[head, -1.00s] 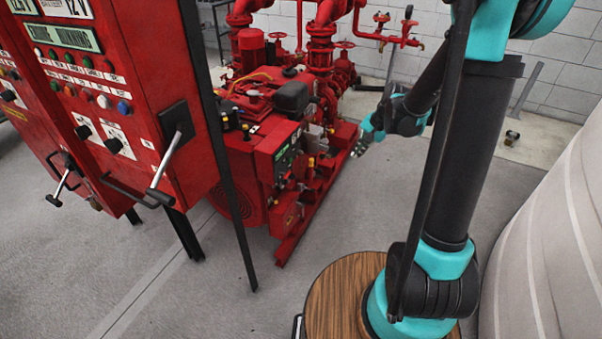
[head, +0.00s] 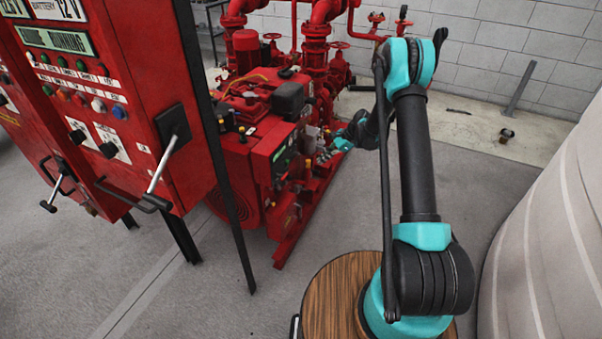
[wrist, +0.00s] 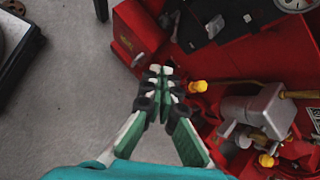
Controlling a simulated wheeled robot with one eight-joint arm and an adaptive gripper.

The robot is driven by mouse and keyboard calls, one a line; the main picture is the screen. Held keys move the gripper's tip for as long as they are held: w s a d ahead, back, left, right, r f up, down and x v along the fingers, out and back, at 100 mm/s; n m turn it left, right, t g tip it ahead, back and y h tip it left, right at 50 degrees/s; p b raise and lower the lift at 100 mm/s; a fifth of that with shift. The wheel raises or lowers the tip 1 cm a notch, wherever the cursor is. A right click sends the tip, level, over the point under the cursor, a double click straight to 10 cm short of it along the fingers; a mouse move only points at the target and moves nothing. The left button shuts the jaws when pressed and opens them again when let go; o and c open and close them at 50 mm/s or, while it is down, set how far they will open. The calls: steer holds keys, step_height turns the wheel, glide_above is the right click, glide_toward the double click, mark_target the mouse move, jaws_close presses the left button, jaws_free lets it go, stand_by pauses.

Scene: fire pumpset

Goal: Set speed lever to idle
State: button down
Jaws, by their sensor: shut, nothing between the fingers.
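The red pumpset engine (head: 262,130) stands in the middle of the head view, with a dark control panel (head: 284,158) on its near side. In the wrist view a yellow knob (wrist: 197,87) lies just right of my fingertips, beside a brass-coloured rod. A second yellow fitting (wrist: 266,160) sits lower, below a grey metal block (wrist: 262,110). No label shows which is the speed lever. My gripper (wrist: 163,73) is shut and empty, its tips close together left of the yellow knob. In the head view my gripper (head: 326,153) is small, beside the engine's right side.
Tall red control cabinets (head: 110,110) with handles stand at left, with a dark post in front. Red pipes and valves (head: 315,45) rise behind the engine. A pale rounded tank (head: 555,220) is at right. Grey floor is free between the engine and my base.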

steer(key=s+a+r+x, duration=0.1)
steer(key=a+x, duration=0.1)
steer(key=x, duration=1.1)
steer(key=shift+r, duration=0.35)
